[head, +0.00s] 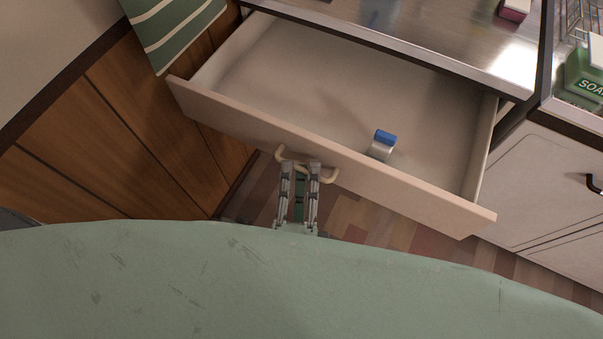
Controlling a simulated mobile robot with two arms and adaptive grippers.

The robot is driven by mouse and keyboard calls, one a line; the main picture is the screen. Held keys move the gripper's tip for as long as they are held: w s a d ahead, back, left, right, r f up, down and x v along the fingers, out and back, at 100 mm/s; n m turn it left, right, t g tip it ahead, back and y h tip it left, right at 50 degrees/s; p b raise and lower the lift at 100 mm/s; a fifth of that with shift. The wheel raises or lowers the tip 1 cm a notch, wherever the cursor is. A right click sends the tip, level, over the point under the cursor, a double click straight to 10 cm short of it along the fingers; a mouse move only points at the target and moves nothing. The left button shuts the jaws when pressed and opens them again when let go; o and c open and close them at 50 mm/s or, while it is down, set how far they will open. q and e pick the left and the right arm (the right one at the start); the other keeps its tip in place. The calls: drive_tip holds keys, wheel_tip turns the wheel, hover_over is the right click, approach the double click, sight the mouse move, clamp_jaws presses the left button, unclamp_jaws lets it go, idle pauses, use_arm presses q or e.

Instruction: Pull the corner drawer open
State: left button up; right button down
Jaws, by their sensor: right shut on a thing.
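The corner drawer (400,192) is cream-coloured and stands pulled out from under the metal counter, with its inside showing. A small item with a blue top and a pale body (382,144) lies in the drawer near the front. My right gripper (301,168) is at the middle of the drawer front, shut on the curved cream handle (331,176). The fingers hide the middle of the handle. My left gripper is not in view.
Wood-panelled cabinets (130,130) stand close on the left, with a green striped towel (178,28) above. A cream cabinet with a dark handle (560,190) is at right. A green soap box (585,75) sits on the right counter. Patterned floor shows below the drawer.

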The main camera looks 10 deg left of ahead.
drive_tip(key=shift+f, duration=0.1)
drive_tip(key=c, duration=1.9)
unclamp_jaws()
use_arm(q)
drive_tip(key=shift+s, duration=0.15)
use_arm(e)
drive_tip(key=shift+o, duration=0.3)
